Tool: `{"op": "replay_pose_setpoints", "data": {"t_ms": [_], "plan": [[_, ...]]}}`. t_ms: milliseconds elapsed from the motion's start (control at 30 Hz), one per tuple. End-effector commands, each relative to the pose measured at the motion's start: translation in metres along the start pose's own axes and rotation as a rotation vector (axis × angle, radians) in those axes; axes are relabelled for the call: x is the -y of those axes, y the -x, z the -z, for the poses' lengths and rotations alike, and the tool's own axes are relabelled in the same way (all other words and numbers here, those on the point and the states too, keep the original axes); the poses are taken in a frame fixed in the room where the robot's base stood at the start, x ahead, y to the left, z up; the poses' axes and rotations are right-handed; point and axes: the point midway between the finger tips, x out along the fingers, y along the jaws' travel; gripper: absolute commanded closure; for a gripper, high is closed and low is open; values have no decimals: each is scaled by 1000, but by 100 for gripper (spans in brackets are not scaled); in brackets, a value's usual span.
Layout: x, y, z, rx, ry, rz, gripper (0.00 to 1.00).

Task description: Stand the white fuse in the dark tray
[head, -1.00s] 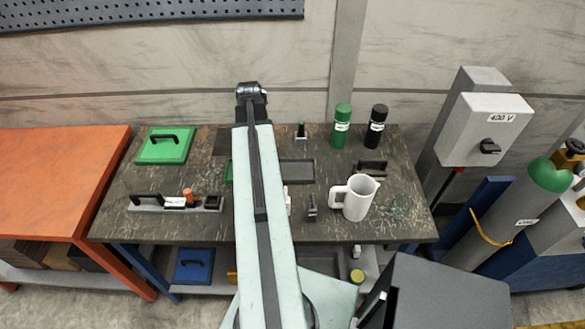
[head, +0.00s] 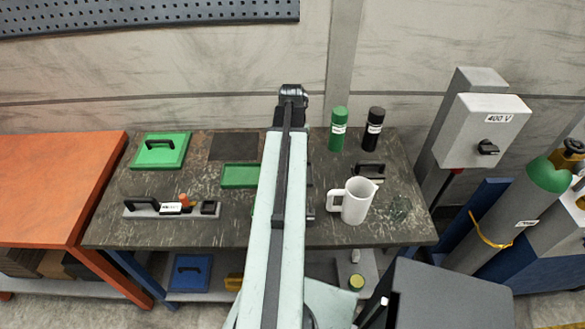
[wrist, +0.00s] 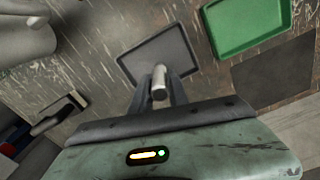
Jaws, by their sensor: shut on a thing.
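My gripper (wrist: 159,92) is shut on the white fuse (wrist: 159,80), a small pale cylinder seen nearly end-on in the wrist view. The dark tray (wrist: 177,77), a shallow grey rectangle with a raised rim, lies on the bench below. In the wrist view the fuse overlaps the tray's lower part. I cannot tell how high the fuse is above the tray or whether it touches. In the head view my arm hides the fuse, the fingers and most of the tray.
A green tray (head: 239,176) and a dark mat (head: 233,146) lie left of my arm. A white jug (head: 355,201), a black-handled thing (head: 370,171), a green bottle (head: 338,130) and a black bottle (head: 373,130) stand to the right. A green lid (head: 161,150) lies far left.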

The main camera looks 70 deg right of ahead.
Motion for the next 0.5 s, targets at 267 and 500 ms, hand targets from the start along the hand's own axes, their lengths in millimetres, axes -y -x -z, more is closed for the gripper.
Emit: {"op": "replay_pose_setpoints", "data": {"t_ms": [267,500], "plan": [[0,-29,0,0,2,0,100],[1,-37,0,0,2,0,100]]}}
